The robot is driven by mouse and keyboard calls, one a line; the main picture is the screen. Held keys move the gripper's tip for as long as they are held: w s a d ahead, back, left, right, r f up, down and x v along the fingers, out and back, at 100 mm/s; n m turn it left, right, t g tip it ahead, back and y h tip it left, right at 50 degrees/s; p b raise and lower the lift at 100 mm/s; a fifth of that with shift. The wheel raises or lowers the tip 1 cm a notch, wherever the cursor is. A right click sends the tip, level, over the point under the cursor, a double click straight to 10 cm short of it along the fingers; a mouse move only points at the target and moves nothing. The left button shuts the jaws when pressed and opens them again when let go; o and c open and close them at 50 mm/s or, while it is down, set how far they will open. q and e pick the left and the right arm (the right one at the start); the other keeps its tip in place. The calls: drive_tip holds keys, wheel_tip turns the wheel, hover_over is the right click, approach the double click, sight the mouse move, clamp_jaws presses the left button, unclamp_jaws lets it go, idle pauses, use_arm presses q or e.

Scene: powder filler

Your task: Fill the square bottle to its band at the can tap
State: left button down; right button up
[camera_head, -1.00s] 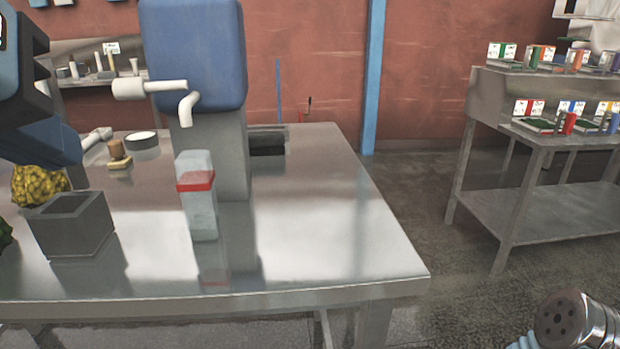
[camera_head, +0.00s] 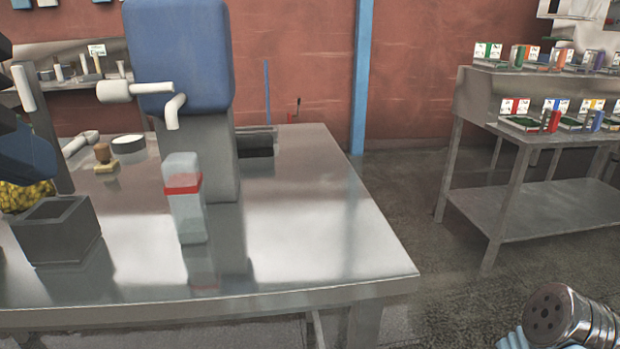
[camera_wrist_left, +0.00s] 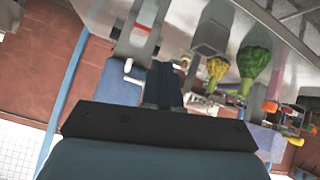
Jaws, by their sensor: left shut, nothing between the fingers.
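The square bottle (camera_head: 186,217), pale and clear with a red band, stands upright on the metal table (camera_head: 310,235). The blue can (camera_head: 180,50) sits on a grey column behind it, with a white tap (camera_head: 174,108) whose spout hangs above and just behind the bottle in the picture. I cannot see any fill in the bottle. My left gripper (camera_wrist_left: 167,68) is shut and empty in the left wrist view; in the head view its arm is at the left edge, apart from the bottle. The bottle (camera_wrist_left: 145,27) also shows at the top of the wrist view.
An open grey box (camera_head: 60,235) stands left of the bottle, with a yellow bumpy object (camera_head: 25,196) behind it. A stamp-like object (camera_head: 104,158) and a round white-topped tin (camera_head: 128,144) lie further back. The table right of the bottle is clear. A shelved bench (camera_head: 530,205) stands at right.

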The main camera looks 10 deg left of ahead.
use_arm(q)
drive_tip(key=shift+s+d, duration=0.35)
drive_tip(key=shift+s, duration=0.35)
drive_tip(key=shift+s+d, duration=0.35)
drive_tip(key=shift+s, duration=0.3)
drive_tip(key=shift+s, duration=0.1)
drive_tip(key=shift+s+d, duration=0.35)
drive_tip(key=shift+s, duration=0.25)
drive_tip(key=shift+s+d, duration=0.4)
drive_tip(key=shift+s, duration=0.3)
drive_tip(key=shift+s, duration=0.1)
drive_tip(key=shift+s+d, duration=0.35)
drive_tip(key=shift+s, duration=0.25)
